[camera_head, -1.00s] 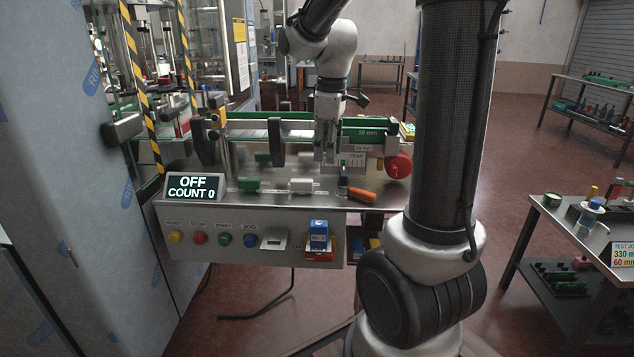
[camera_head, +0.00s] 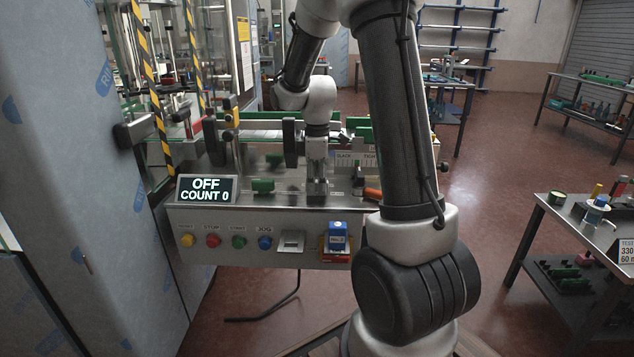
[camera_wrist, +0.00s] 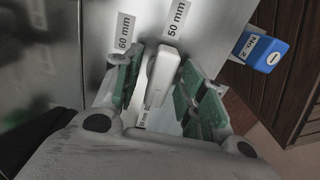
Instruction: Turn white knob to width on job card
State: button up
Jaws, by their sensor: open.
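The white knob (camera_wrist: 162,70) is an oblong block in the wrist view. Its far end lies between the 60 mm label (camera_wrist: 123,30) and the 50 mm label (camera_wrist: 178,18), closer to 50 mm; a third label below is partly hidden. My gripper (camera_wrist: 156,66) is open, its green-padded fingers on either side of the knob; contact is unclear. In the head view my gripper (camera_head: 318,188) is down at the panel and hides the knob. The job card (camera_head: 627,254) on the right table is cut off; "330" and "60 m" show.
The display (camera_head: 206,189) reads OFF, COUNT 0. Coloured buttons (camera_head: 239,241) line the front panel. A blue block (camera_head: 338,236) marked No. 2 stands at the panel front. An orange handle (camera_head: 373,194) is partly behind my arm.

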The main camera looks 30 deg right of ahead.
jog(key=shift+c, duration=0.5)
grip_shut()
jog(key=shift+m, duration=0.4)
jog(key=m, duration=1.6)
jog(key=shift+r+m, duration=0.1)
jog(key=shift+m, duration=0.2)
jog(key=m, duration=0.6)
jog(key=shift+m, duration=0.3)
